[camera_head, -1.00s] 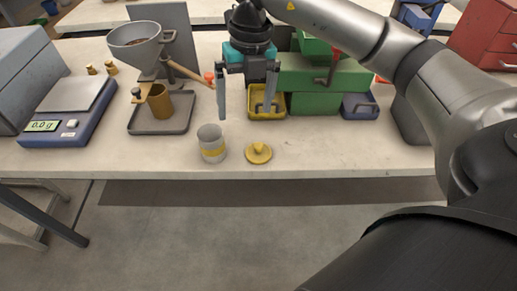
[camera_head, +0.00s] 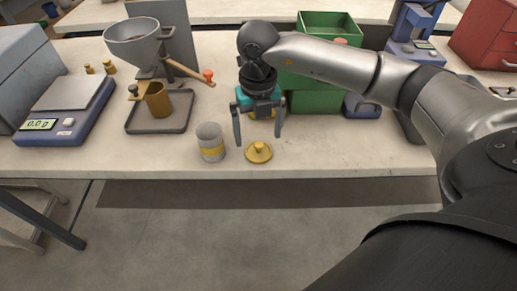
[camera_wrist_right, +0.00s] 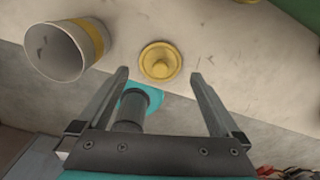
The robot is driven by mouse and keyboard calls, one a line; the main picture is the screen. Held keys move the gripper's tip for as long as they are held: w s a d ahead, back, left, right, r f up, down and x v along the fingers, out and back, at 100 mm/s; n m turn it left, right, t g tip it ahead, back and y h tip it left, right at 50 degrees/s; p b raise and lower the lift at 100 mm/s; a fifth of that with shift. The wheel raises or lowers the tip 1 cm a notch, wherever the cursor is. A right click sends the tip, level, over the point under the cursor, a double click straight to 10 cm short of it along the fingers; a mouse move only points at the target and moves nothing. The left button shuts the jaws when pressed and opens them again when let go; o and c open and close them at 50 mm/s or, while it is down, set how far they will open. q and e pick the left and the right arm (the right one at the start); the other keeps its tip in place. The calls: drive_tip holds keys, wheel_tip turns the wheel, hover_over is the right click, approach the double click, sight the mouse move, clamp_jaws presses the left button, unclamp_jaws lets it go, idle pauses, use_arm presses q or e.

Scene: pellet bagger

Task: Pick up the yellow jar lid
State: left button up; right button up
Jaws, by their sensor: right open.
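The yellow jar lid (camera_head: 259,152) lies flat on the bench near its front edge, knob up. It also shows in the right wrist view (camera_wrist_right: 160,61), just beyond the fingertips and centred between them. A grey jar with a yellow band (camera_head: 210,143) stands open just left of the lid, and in the right wrist view (camera_wrist_right: 62,50) it is at the upper left. My right gripper (camera_head: 258,141) is open and empty, pointing down above and slightly behind the lid, with its fingers spread wider than the lid. My left gripper is not in view.
A scale (camera_head: 66,107) and a hopper (camera_head: 134,39) over a tray with a brown cup (camera_head: 158,99) stand to the left. Green bins (camera_head: 315,101) are behind my right arm. The bench (camera_head: 335,148) right of the lid is clear up to its front edge.

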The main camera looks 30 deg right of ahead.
sight(259, 144)
wheel_tip(259, 144, down, 4)
drive_tip(key=shift+f+b, duration=0.1)
drive_tip(key=shift+b, duration=0.25)
drive_tip(key=shift+c, duration=0.2)
